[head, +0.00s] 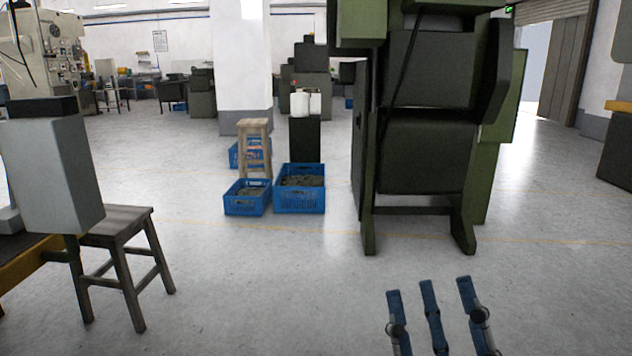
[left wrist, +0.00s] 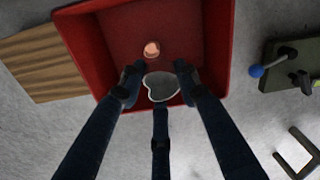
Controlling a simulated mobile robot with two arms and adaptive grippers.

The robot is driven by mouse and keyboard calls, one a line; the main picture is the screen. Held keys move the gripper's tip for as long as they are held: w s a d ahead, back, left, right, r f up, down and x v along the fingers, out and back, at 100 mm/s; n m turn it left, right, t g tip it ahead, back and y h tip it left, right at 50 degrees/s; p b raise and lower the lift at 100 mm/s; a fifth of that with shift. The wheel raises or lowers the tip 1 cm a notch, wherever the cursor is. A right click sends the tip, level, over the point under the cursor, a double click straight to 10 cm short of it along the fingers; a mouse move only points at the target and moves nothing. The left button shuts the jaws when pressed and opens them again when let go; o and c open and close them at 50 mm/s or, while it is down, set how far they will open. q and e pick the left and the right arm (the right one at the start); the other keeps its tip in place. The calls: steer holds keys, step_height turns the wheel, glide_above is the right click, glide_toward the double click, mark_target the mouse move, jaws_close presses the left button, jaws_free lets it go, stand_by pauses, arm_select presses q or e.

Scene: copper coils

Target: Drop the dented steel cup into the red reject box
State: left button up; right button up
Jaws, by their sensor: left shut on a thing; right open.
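In the left wrist view my left gripper (left wrist: 158,80) is shut on the dented steel cup (left wrist: 161,88), a grey shape with an uneven, notched rim. The cup shows over the near edge of the red reject box (left wrist: 205,30), and its height above the box floor is hard to tell. A small copper-coloured round thing (left wrist: 152,49) shows inside the box, beyond the cup. My right gripper (head: 432,305) is open and empty, low at the right of the head view. The head view shows neither cup nor red box.
A slatted wooden surface (left wrist: 42,62) lies left of the box. A green device with a blue knob (left wrist: 257,71) is at right. In the head view, a stool (head: 118,220) stands left, blue crates (head: 299,203) mid-room, and a green machine (head: 425,150) ahead. Floor between is clear.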

stand_by(0.3)
arm_select(q)
steer(key=o, duration=1.2)
step_height(320, 180, up, 12)
steer(key=shift+f, duration=0.1)
